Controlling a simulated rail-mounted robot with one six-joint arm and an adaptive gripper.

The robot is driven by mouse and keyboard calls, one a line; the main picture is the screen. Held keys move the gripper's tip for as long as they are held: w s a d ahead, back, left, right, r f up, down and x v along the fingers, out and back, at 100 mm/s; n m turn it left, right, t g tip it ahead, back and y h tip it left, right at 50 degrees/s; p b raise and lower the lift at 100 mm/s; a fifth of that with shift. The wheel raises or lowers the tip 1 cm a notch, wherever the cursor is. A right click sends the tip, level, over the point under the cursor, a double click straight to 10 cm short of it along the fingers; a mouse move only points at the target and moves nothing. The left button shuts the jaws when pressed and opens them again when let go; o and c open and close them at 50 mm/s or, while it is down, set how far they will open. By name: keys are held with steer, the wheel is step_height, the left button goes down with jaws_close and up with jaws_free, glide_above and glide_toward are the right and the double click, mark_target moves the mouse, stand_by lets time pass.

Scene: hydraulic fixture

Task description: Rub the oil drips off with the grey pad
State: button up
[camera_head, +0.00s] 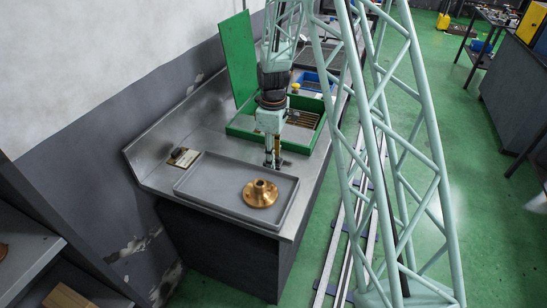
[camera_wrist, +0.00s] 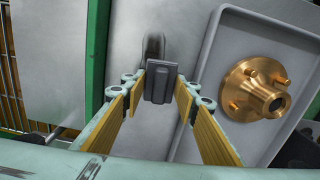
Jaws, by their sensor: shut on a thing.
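My gripper (camera_head: 272,160) is above the steel counter, between the green case and the grey tray. In the wrist view its yellow-lined fingers (camera_wrist: 160,86) are shut on the grey pad (camera_wrist: 161,84), a small dark grey block. The pad is just over the bare steel, or touching it; I cannot tell which. A dark blurred streak (camera_wrist: 153,46) shows on the steel beyond the pad; whether it is oil or a reflection is unclear. I cannot make out distinct oil drips in either view.
A brass flanged fitting (camera_head: 260,193) sits in the shallow grey tray (camera_head: 213,203); it also shows in the wrist view (camera_wrist: 256,89). The green case (camera_head: 240,128) stands behind my gripper with its lid (camera_head: 238,62) raised. A small label plate (camera_head: 183,157) lies near the wall.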

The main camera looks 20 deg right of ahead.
mark_target(286, 160)
steer(key=shift+s+d+f+b, duration=0.15)
steer(key=shift+s+d+b, duration=0.15)
steer(key=shift+s+d, duration=0.35)
stand_by(0.4)
steer(key=shift+w+d+p, duration=0.3)
steer(key=shift+w+d, duration=1.1)
steer(key=shift+w, duration=0.1)
steer(key=shift+s+d, duration=0.1)
steer(key=shift+s, duration=0.05)
steer(key=shift+s+d+b, duration=0.3)
steer(key=shift+s+d, duration=0.25)
steer(key=shift+f, duration=0.1)
steer(key=shift+s, duration=0.15)
